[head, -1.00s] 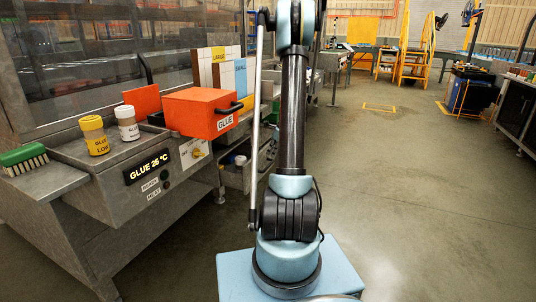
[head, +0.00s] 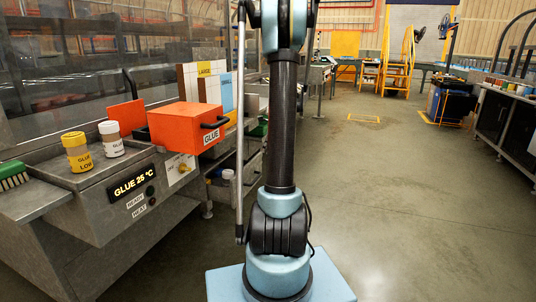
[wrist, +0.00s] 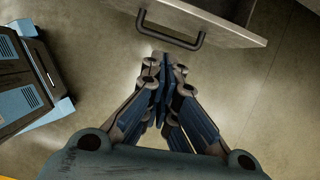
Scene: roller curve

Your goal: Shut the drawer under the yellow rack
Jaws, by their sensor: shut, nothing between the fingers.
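In the wrist view, my gripper (wrist: 162,70) is shut and empty, its fingertips together above the floor. A dark bar handle (wrist: 169,41) lies just beyond the fingertips, apart from them. It is fixed to a pale grey front (wrist: 225,22) at the top edge, which looks like a drawer front. How far it stands open cannot be told, as the rest is cut off. No yellow rack can be made out above it. The head view does not show my gripper, and I cannot pick out this drawer there.
A glue bench (head: 95,228) stands at the left with an orange glue box (head: 180,125), a yellow jar (head: 77,153) and a white jar (head: 111,139). Open floor (head: 400,210) lies to the right. Yellow steps (head: 397,65) stand far back.

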